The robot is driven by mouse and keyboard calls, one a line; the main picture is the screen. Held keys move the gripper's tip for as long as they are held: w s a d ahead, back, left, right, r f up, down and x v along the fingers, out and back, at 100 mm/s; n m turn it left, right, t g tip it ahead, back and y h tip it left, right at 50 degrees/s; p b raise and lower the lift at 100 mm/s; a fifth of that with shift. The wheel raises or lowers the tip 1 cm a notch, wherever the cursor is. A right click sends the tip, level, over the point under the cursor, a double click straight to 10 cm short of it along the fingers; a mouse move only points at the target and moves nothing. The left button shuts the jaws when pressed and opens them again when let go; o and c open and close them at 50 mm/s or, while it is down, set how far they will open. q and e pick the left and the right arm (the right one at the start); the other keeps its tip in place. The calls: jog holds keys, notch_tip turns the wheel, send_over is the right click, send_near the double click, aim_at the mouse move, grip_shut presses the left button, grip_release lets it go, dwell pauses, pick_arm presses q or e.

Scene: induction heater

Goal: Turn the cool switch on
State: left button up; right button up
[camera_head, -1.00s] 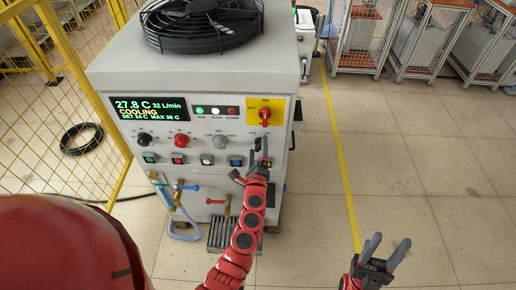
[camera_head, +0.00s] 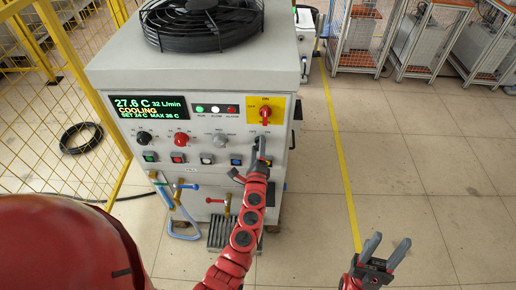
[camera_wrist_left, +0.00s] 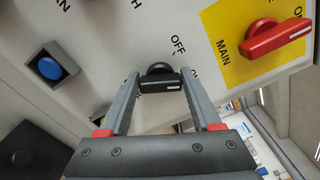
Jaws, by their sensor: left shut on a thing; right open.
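The cool switch (camera_wrist_left: 160,82) is a small black knob on the front panel, with a white mark at the right end of its handle in the left wrist view. An OFF label sits above it there, and a partly hidden label lies at its right, by the marked end. My left gripper (camera_head: 260,143) is shut on this knob, one finger at each end of the handle; it also shows in the left wrist view (camera_wrist_left: 161,78). In the head view the gripper mostly hides the knob. My right gripper (camera_head: 384,252) is open and empty over the floor.
The red main switch (camera_head: 265,113) on its yellow plate is just above the left gripper. A grey knob (camera_head: 219,139), a red knob (camera_head: 181,139) and several push buttons lie to the left. The display (camera_head: 150,107) reads 27.6 C, COOLING. Floor at right is clear.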

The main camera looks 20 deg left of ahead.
pick_arm(q)
jog(key=n+b, duration=0.2)
jog(key=n, duration=0.1)
jog(key=shift+f, duration=0.15)
jog(key=o, duration=1.4)
jog(key=shift+b+v, duration=2.05)
jog(key=shift+v, duration=6.7)
